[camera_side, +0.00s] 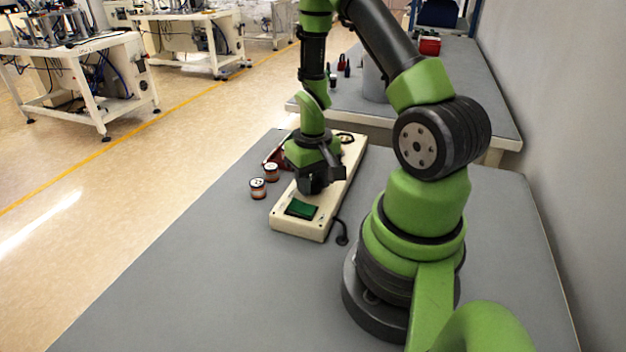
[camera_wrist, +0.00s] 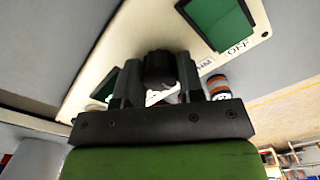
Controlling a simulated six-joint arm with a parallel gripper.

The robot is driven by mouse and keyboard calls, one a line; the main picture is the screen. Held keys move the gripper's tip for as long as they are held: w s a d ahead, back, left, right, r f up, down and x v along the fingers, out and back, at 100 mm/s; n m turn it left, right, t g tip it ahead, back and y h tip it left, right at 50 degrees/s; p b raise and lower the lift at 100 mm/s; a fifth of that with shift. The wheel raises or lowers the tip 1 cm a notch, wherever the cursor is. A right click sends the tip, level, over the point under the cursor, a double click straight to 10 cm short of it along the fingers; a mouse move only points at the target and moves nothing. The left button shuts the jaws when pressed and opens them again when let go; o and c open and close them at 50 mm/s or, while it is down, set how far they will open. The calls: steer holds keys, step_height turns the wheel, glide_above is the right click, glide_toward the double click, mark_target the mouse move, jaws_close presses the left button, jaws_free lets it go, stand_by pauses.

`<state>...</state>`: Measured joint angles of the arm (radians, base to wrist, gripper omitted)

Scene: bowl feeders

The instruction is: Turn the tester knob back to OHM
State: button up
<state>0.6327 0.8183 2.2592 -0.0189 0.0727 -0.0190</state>
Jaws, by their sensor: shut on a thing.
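The tester is a long cream box (camera_side: 322,226) on the grey table, with a green screen (camera_side: 301,208) at its near end. My gripper (camera_side: 314,186) is over the tester's top, pointing down. In the wrist view my gripper (camera_wrist: 158,76) has its two dark fingers on either side of the round black knob (camera_wrist: 158,66), shut on it. Printed lettering (camera_wrist: 240,46) beside the knob looks like OHM, with another partly hidden label nearer the fingers. The knob's pointer mark is not visible, so its setting cannot be told. The knob is hidden in the side view.
A black lead (camera_side: 342,234) lies at the tester's right. The table's near left area is clear.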

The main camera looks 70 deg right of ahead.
mark_target(313, 180)
steer(key=n, duration=0.7)
stand_by(0.6)
steer(key=shift+s, duration=0.1)
steer(key=o, duration=0.9)
steer(key=shift+r, duration=0.1)
step_height(313, 180, up, 10)
steer(key=shift+f, duration=0.15)
